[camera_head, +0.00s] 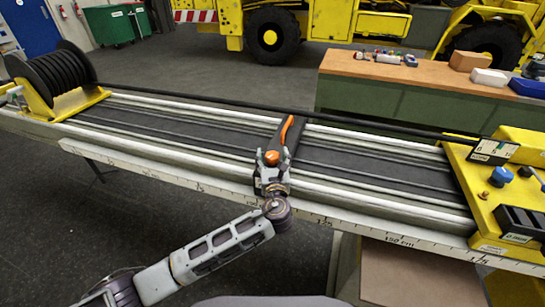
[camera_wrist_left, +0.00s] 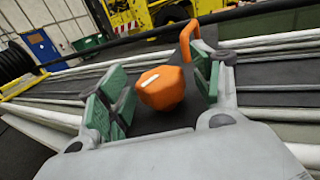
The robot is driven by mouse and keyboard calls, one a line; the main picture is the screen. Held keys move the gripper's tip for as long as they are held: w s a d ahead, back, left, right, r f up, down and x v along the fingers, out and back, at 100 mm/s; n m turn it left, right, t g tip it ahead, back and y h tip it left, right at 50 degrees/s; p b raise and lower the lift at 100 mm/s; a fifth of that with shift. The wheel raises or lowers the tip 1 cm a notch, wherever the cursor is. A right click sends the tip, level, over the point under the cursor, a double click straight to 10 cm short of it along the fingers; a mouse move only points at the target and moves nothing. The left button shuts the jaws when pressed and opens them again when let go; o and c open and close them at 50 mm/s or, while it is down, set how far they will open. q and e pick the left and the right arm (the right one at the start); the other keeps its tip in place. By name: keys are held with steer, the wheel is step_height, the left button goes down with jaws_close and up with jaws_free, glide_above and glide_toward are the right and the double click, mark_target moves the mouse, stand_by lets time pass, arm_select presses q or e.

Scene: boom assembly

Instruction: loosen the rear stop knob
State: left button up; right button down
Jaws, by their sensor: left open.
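An orange faceted knob (camera_head: 272,158) with a white mark sits on a dark carriage across the boom rails. In the left wrist view the knob (camera_wrist_left: 162,88) lies between the two green-padded fingers of my left gripper (camera_wrist_left: 158,95). The fingers are open, with a visible gap on the left side of the knob; contact on the right cannot be told. In the head view my left gripper (camera_head: 271,172) is at the near end of the carriage. An orange lever (camera_head: 287,130) rises behind the knob. My right gripper is not in view.
A black hose reel (camera_head: 55,75) on a yellow stand is at the left end of the rails. A yellow block (camera_head: 505,200) with a blue knob is at the right. A black rod (camera_head: 230,102) runs along the back. A wooden-topped bench (camera_head: 430,72) stands behind.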

arm_select(q)
steer(key=s, duration=1.1)
steer(key=shift+s+d, duration=0.15)
steer(key=shift+d, duration=0.2)
